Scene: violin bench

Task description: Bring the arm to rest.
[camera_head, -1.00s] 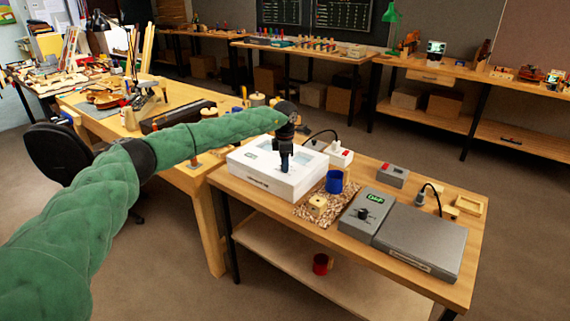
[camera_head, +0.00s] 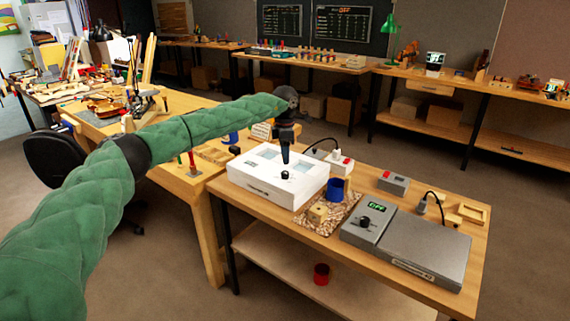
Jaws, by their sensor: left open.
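My left arm, in a green quilted sleeve, reaches in from the left in the head view. Its black left gripper (camera_head: 285,160) points down above the white box (camera_head: 268,193) on the near bench. The jaws are open, and I see nothing held between them. A small black knob (camera_head: 284,175) on the box's front shows just below the gripper. My right gripper is out of view.
The near bench (camera_head: 330,246) also holds a blue cup (camera_head: 335,188), a small wooden block (camera_head: 317,213), a grey unit with a green display (camera_head: 376,207) and a grey slab (camera_head: 425,250). A red cup (camera_head: 321,273) stands on the lower shelf. Another bench with a violin (camera_head: 102,106) lies left.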

